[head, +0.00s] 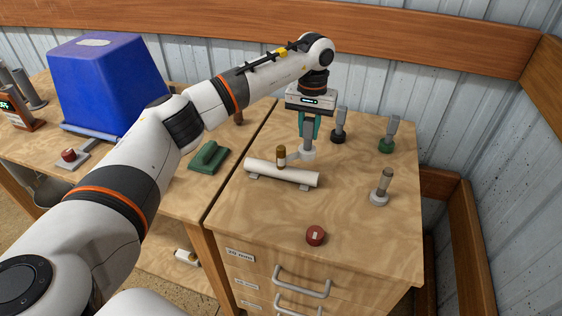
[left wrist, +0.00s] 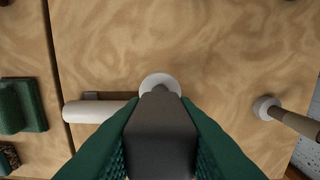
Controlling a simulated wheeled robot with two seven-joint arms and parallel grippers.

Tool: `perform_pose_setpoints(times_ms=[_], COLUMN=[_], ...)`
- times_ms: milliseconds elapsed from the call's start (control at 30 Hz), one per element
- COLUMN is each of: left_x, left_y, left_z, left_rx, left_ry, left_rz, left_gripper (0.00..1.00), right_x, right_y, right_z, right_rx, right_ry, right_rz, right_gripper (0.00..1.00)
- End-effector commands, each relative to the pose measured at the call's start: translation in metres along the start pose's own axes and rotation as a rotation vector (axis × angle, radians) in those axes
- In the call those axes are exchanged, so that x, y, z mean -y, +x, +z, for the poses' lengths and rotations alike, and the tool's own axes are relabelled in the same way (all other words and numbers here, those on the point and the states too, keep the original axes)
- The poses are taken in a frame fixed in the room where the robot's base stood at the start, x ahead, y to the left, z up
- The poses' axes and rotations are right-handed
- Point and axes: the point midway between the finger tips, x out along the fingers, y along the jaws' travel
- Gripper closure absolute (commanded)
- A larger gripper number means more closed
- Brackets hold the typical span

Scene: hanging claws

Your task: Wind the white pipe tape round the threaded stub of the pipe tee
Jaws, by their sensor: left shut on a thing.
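The pipe tee is a white pipe (head: 262,171) lying on the cabinet top, with a brown threaded stub (head: 281,153) standing upright from it. My left gripper (head: 308,122) points down with green fingers shut on a grey handle, just right of and behind the stub. At the handle's lower end is a white round roll (head: 308,154), the white pipe tape. A pale strip seems to run between the roll and the stub; I cannot tell if it is wound round. The left wrist view shows the roll (left wrist: 158,81) and pipe (left wrist: 95,111); the stub is hidden there.
Handles with a black base (head: 338,136), a green base (head: 387,146) and a pale base (head: 379,198) stand on the cabinet. A red round piece (head: 315,236) lies near the front edge. A green block (head: 209,156) and blue bin (head: 105,85) are on the left bench.

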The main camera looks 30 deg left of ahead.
Motion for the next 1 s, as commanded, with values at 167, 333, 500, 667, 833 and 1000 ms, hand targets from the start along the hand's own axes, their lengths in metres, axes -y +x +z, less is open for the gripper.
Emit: perform_pose_setpoints(times_ms=[167,333,500,667,833,1000], left_x=[-0.003,-0.004,-0.004,-0.004,-0.004,-0.012], left_y=[-0.001,0.000,-0.001,-0.001,-0.001,-0.001], left_z=[0.005,0.006,0.006,0.005,0.005,0.010], left_rx=[0.001,0.001,0.001,0.001,0.001,0.000], left_ry=[0.001,0.001,0.001,0.000,0.000,-0.003], left_rz=[0.000,0.000,0.000,0.000,0.000,0.000], left_gripper=[1.00,1.00,1.00,1.00,1.00,1.00], right_x=[0.000,0.000,0.000,0.000,0.000,0.000], right_y=[-0.001,-0.001,-0.002,-0.004,-0.004,-0.005], right_z=[0.000,0.000,0.000,0.000,0.000,0.001], right_rx=[0.000,0.000,0.000,0.000,0.000,0.000], right_ry=[0.000,0.000,0.000,0.000,0.000,0.000], right_rz=[0.000,0.000,0.000,0.000,0.000,0.000], right_gripper=[0.64,0.64,0.64,0.64,0.64,0.64])
